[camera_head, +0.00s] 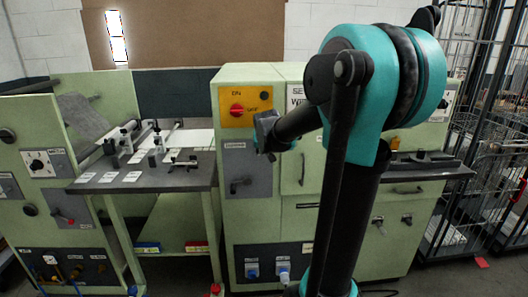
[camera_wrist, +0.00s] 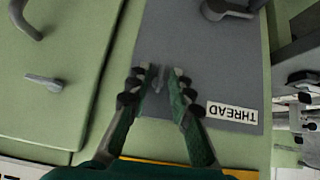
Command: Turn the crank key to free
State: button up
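A dark crank-like handle (camera_head: 240,186) sits low on the left of a grey panel on the green cabinet. It shows partly at the top edge of the wrist view (camera_wrist: 228,9). My gripper (camera_head: 268,148) is in front of the upper right of this panel. In the wrist view my gripper (camera_wrist: 160,80) is open, with a clear gap between its fingertips. A small grey part (camera_wrist: 159,79) shows in this gap; I cannot tell what it is or whether the fingers touch it. The wrist view is upside down, with a THREAD label (camera_wrist: 232,112) right of the fingers.
A yellow panel with a red switch (camera_head: 237,109) is above the grey one. A green door with a small lever (camera_wrist: 42,81) and a dark handle (camera_wrist: 26,20) adjoins the panel. A bench with fittings (camera_head: 140,175) stands left, and wire cages (camera_head: 460,190) stand right.

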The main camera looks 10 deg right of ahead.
jog(key=shift+r, duration=0.1)
jog(key=v, duration=1.2)
